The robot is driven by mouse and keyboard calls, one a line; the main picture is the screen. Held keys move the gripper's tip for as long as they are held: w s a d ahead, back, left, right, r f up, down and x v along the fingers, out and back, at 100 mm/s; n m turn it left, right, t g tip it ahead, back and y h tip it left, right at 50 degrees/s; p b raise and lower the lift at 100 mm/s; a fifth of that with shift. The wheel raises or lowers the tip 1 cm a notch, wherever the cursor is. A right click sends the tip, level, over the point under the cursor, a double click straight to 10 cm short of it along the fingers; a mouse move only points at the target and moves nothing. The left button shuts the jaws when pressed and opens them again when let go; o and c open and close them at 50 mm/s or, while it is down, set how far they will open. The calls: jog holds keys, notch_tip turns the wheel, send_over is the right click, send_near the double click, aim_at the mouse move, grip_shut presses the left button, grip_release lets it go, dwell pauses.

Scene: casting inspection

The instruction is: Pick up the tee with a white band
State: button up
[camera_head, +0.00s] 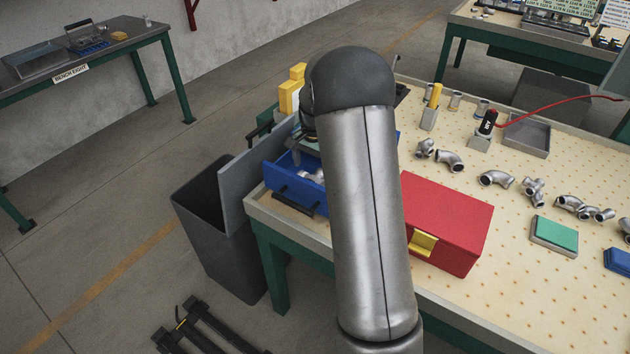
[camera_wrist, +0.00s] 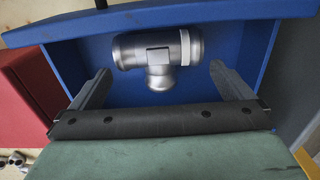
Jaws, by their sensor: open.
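The tee (camera_wrist: 157,55) is a grey metal fitting with a pale white band near its right end in the wrist view. It lies in a blue open drawer (camera_wrist: 262,45), its short branch pointing toward my gripper. My gripper (camera_wrist: 159,70) is open, with one finger on each side of the tee's branch and nothing between them that I can see held. In the head view, the blue drawer (camera_head: 283,180) shows at the table's left end with metal fittings (camera_head: 313,177) partly visible in it. My arm hides most of my gripper there.
A red box (camera_head: 450,215) with a yellow latch stands right of the drawer. Several loose pipe fittings (camera_head: 495,178), a green block (camera_head: 554,235) and a grey tray (camera_head: 527,135) are farther right on the perforated table. A grey bin (camera_head: 215,235) stands on the floor at left.

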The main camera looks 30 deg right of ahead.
aim_at(315, 176)
notch_tip(315, 176, down, 4)
jog(key=shift+s+a+f+p, duration=0.1)
jog(key=shift+p, duration=0.3)
jog(key=c, duration=1.1)
